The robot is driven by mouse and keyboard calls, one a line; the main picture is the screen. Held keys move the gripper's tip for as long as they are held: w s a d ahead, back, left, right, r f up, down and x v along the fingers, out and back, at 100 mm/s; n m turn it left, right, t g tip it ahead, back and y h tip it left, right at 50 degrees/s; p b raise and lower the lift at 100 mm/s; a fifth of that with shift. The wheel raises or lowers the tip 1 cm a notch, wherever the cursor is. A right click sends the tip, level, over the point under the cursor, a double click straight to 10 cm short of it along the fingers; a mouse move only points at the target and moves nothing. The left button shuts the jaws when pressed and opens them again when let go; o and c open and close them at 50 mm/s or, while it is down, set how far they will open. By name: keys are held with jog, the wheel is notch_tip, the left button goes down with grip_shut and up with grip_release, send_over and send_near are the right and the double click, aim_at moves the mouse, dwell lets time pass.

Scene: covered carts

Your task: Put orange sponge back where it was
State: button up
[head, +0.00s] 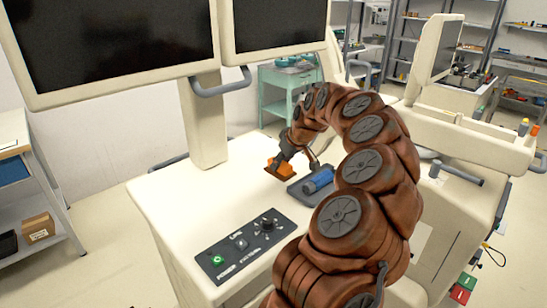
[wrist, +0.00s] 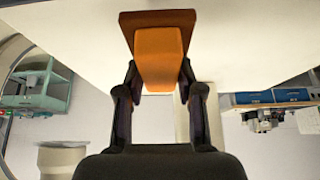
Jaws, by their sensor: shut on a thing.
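The orange sponge (head: 280,169) is at the white cart top, just left of a dark grey tray (head: 297,190). My gripper (head: 287,156) reaches down to it from above and is shut on it. In the wrist view the sponge (wrist: 158,58) sits between the two dark fingers, with a darker orange-brown part at its far end. That end is against or very near the white surface; I cannot tell whether it touches.
A blue object (head: 319,180) lies in the tray, close to the right of my gripper. A control panel (head: 246,244) with a green button and knob is nearer the front. Two monitors (head: 115,45) stand over the cart's back. White top around the sponge's left is clear.

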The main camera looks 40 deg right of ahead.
aim_at(274, 157)
jog(key=shift+w+d+f+p, duration=0.1)
jog(key=shift+w+d+p, duration=0.5)
jog(key=shift+w, duration=0.6)
jog(key=shift+w+d+f+p, duration=0.15)
jog(key=shift+w+d+p, duration=0.2)
jog(key=shift+w+d, duration=0.6)
jog(key=shift+w+d+f+p, duration=0.1)
jog(key=shift+w+d+p, duration=0.4)
jog(key=shift+w, duration=0.9)
jog(key=shift+f+p, duration=0.95)
jog(key=shift+f, duration=0.85)
jog(key=shift+f, duration=0.15)
jog(key=o, duration=1)
jog(key=shift+s+r, duration=0.1)
jog(key=shift+r, duration=0.15)
